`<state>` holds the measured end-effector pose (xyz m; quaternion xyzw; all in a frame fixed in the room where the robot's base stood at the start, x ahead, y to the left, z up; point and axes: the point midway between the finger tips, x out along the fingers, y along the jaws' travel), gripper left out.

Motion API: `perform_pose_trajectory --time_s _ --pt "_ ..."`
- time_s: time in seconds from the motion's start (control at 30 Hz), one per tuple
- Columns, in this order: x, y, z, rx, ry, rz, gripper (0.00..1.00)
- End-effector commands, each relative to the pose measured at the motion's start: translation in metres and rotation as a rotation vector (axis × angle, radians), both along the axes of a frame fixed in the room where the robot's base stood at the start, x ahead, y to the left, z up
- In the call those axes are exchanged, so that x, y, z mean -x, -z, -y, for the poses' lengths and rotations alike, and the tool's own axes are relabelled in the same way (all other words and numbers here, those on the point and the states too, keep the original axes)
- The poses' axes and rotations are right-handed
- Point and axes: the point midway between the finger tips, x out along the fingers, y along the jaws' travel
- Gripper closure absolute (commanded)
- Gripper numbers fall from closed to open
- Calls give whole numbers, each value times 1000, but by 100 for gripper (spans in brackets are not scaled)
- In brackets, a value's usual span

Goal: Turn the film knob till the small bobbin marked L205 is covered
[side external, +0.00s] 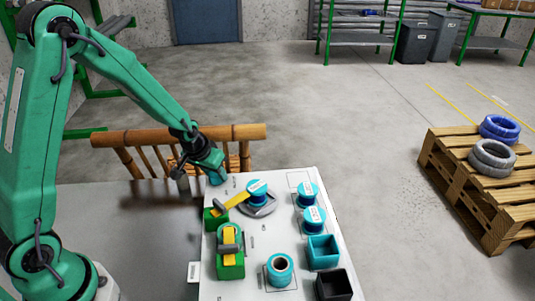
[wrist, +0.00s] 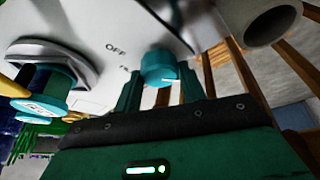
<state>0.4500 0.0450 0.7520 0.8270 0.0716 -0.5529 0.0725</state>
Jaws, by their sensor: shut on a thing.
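My gripper (side external: 214,172) is at the far left corner of the white work board (side external: 245,270). In the wrist view my gripper (wrist: 161,85) is shut on a teal film knob (wrist: 158,62) with a white mark, beside the printed word "OFF". A teal-and-blue bobbin (side external: 257,194) with a white label sits on a grey round plate, with yellow film (side external: 237,200) running to a green block. It also shows in the wrist view (wrist: 38,100). Two more labelled bobbins stand at the right, one far (side external: 307,192), one nearer (side external: 312,218). I cannot read which is L205.
A green holder (side external: 230,270) with yellow film is at the left of the board. A teal ring-shaped spool (side external: 280,268), a teal box (side external: 322,252) and a black box (side external: 334,284) are near the front. A bamboo rail (side external: 180,135) stands behind my gripper.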

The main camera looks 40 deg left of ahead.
Motion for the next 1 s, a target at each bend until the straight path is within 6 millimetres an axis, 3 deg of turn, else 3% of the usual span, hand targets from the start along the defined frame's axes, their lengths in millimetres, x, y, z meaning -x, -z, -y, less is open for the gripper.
perform_pose_trajectory --time_s 0.5,0.83,0.87,0.93,1.0 --pt "0 0 0 -92 226 -11 82" --pt "0 0 -2 -96 234 -12 82" --pt "0 0 -2 -96 233 -12 53" --pt "0 0 -2 -96 233 -12 40" --pt "0 0 -1 -96 233 -12 38"
